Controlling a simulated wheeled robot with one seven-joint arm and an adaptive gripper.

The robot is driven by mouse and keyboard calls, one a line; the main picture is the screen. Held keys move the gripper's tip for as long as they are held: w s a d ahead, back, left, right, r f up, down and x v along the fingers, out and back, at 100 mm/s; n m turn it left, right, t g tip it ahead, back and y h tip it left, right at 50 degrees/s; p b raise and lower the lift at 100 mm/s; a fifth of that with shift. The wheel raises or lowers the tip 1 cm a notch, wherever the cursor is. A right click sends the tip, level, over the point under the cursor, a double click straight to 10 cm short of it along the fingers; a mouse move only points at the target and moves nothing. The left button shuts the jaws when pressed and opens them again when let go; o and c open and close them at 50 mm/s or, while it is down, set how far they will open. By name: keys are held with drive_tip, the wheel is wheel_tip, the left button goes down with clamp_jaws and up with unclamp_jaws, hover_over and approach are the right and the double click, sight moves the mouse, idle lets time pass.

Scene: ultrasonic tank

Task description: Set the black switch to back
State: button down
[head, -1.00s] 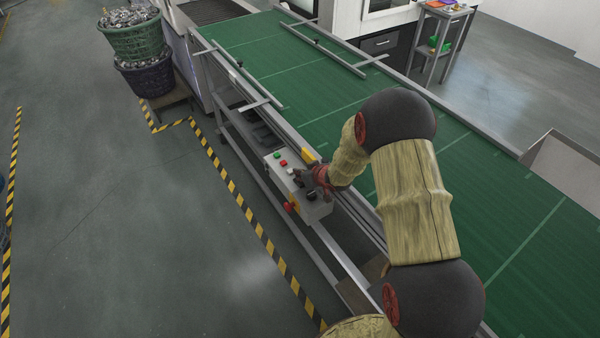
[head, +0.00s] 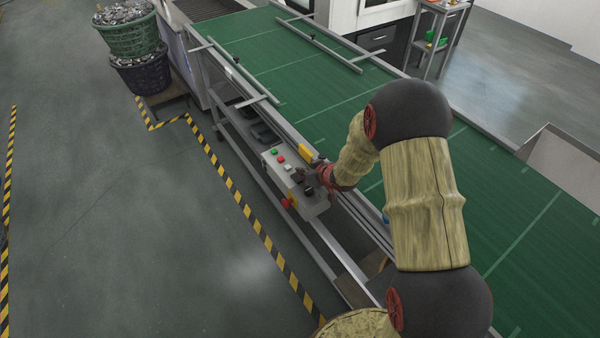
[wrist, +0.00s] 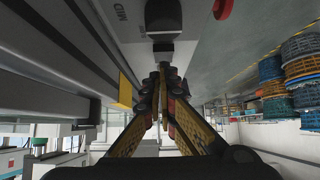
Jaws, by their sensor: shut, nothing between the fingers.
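The grey control box (head: 314,207) is mounted on the near side of the green conveyor. A black switch (head: 308,191) sits on its top face, close to my gripper (head: 304,178). In the wrist view, a black switch knob (wrist: 163,46) is just beyond my gripper's fingertips (wrist: 163,73), with a larger black part behind it at the top edge. The fingers are together and hold nothing. Contact with the knob cannot be told. A "MID" label shows beside the switch. The switch's exact setting is hard to read.
The box also carries a green button (head: 274,152), a red button (head: 281,159) and a red stop knob (head: 287,203) on its side. A yellow block (head: 306,152) is on the conveyor rail beside it. Open floor lies left of the striped line (head: 235,188).

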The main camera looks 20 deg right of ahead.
drive_tip(key=v, duration=0.9)
drive_tip(key=shift+r, duration=0.2)
drive_tip(key=s+d+r+m+h+b, duration=0.1)
drive_tip(key=s+d+r+h, duration=0.2)
drive_tip(key=r, duration=0.5)
drive_tip(key=s+d+r+m+h+b, duration=0.15)
drive_tip(key=s+r, duration=0.25)
drive_tip(key=r, duration=0.4)
drive_tip(key=s+a+r+g, duration=0.1)
drive_tip(key=s+a, duration=0.2)
drive_tip(key=s, duration=0.5)
drive_tip(key=s+a+r+g+y+b, duration=0.1)
drive_tip(key=s+a+r, duration=0.1)
drive_tip(key=s, duration=0.6)
drive_tip(key=s+a+r+m+g, duration=0.1)
drive_tip(key=s+a, duration=0.3)
drive_tip(key=s, duration=0.4)
drive_tip(key=shift+r+g, duration=0.3)
drive_tip(key=shift+r, duration=0.25)
